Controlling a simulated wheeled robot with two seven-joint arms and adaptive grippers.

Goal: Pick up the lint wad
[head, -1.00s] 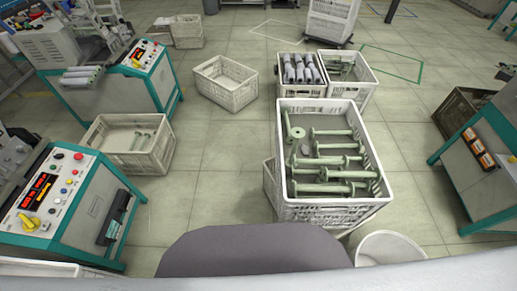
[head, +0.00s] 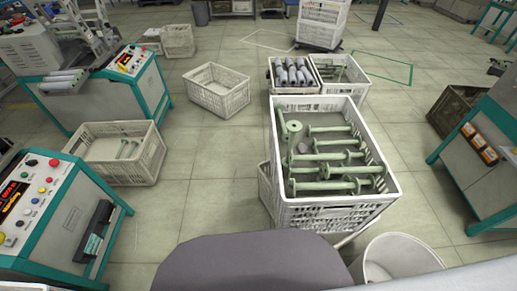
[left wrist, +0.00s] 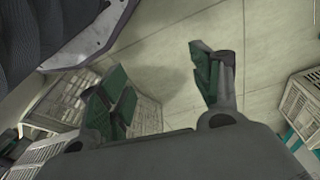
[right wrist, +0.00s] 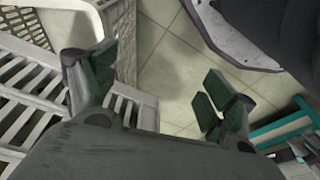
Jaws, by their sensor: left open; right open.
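A small grey lump (head: 303,147), which looks like the lint wad, lies among green bobbins in the large white crate (head: 335,215) at centre right of the head view. It is too small to make out clearly. My left gripper (left wrist: 158,78) is open and empty in the left wrist view, with floor beyond its fingers. My right gripper (right wrist: 152,80) is open and empty in the right wrist view, close to white slatted crate sides. Neither gripper shows in the head view, and neither wrist view shows the lump.
A green spool (head: 294,130) stands near the lump, with several long bobbins (head: 330,168) beside it. Other crates (head: 218,90) stand farther back.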

